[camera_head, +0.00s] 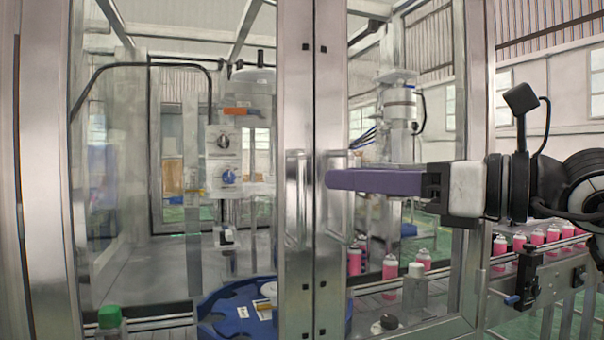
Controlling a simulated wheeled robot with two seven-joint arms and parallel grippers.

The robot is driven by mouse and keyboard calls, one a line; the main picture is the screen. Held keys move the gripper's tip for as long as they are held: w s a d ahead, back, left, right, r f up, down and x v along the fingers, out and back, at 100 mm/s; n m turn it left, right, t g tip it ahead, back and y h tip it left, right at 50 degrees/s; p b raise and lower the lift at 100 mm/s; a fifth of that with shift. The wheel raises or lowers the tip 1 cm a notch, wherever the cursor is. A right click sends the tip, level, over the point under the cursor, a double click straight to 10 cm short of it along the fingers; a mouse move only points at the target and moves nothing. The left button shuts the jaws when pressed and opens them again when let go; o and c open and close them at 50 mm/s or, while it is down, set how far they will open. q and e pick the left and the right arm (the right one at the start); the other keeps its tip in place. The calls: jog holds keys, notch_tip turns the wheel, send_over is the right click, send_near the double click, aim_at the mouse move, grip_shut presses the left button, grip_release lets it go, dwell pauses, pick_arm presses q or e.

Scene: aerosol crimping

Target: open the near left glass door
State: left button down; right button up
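The near left glass door (296,90) is a clear pane in a metal frame and looks shut, its edge meeting the right door's frame (328,90) in the middle. A metal handle (297,200) shows on its edge, and a similar handle (334,215) is on the right door. My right gripper (332,180) comes in from the right with purple fingers, seen side on. Its tips overlap the right door's frame and handle, just right of the left door's handle. Contact and finger gap cannot be told. My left gripper is not in view.
Behind the glass are a blue round tray (235,310), a machine head with knobs (224,160) and a green-capped bottle (110,320). Several pink cans (500,245) stand on a conveyor at the right. A metal post (476,100) stands behind my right arm.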

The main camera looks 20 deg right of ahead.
jog(key=p+x, duration=0.2)
jog(key=x, duration=0.7)
jog(key=shift+s+f, duration=0.1)
grip_shut()
